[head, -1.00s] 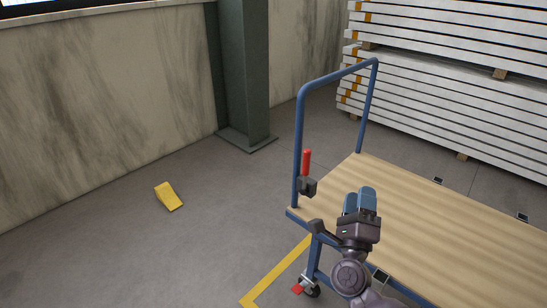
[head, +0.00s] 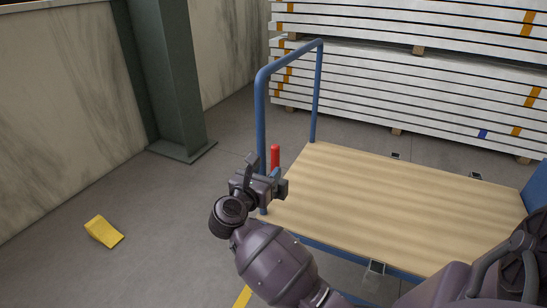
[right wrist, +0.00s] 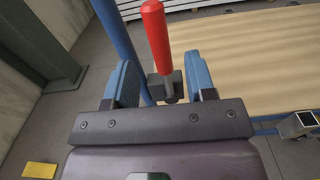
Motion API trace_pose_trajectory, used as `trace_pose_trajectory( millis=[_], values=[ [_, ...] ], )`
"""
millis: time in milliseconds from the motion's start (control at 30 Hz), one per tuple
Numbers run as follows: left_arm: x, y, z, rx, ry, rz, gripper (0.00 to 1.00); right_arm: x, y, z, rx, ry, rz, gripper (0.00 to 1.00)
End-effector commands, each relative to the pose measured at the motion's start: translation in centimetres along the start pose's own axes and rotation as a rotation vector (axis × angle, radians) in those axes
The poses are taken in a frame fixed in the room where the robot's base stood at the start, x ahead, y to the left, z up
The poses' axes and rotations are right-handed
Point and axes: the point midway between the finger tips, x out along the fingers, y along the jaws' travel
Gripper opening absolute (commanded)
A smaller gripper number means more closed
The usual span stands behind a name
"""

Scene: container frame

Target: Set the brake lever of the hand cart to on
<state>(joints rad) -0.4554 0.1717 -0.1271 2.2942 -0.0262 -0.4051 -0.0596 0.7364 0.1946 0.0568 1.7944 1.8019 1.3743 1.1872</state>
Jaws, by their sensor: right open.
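The hand cart has a wooden deck (head: 400,195) and a blue push handle (head: 262,110). Its brake lever has a red grip (head: 275,157) that stands about upright beside the handle's near post. My right gripper (head: 272,176) is at the lever and hides its lower part in the head view. In the right wrist view, the red grip (right wrist: 156,38) rises from a dark bracket (right wrist: 165,84) between the two blue fingers of my open right gripper (right wrist: 161,70). I cannot tell whether a finger touches it. My left gripper is not in view.
The blue post (right wrist: 116,34) stands close to the left finger in the right wrist view. A yellow wedge (head: 104,232) lies on the floor at left. A green column (head: 170,80) and stacked white panels (head: 400,90) stand behind. The deck is empty.

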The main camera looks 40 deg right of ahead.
Motion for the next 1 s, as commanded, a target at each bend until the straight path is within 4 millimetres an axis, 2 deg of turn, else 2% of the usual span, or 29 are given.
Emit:
trace_pose_trajectory(
  millis=[200, 400, 600, 900, 933, 1000],
  values=[
    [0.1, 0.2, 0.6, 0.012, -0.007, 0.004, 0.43, 3.8, 0.0, -0.3, -0.006, -0.004, 0.000, 0.50],
    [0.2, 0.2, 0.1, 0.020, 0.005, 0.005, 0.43, 6.4, 0.0, -0.2, -0.006, -0.003, 0.000, 0.50],
    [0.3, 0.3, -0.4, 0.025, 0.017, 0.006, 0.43, 7.7, 0.0, -0.1, -0.004, -0.002, 0.000, 0.50],
    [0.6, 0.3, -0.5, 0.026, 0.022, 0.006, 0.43, 7.8, 0.0, -0.1, -0.003, -0.001, 0.001, 0.50],
    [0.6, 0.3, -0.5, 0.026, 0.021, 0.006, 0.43, 7.8, 0.0, -0.1, -0.003, -0.001, 0.001, 0.49],
    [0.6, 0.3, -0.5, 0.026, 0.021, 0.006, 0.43, 7.8, 0.0, -0.1, -0.003, -0.001, 0.001, 0.38]
  ],
)
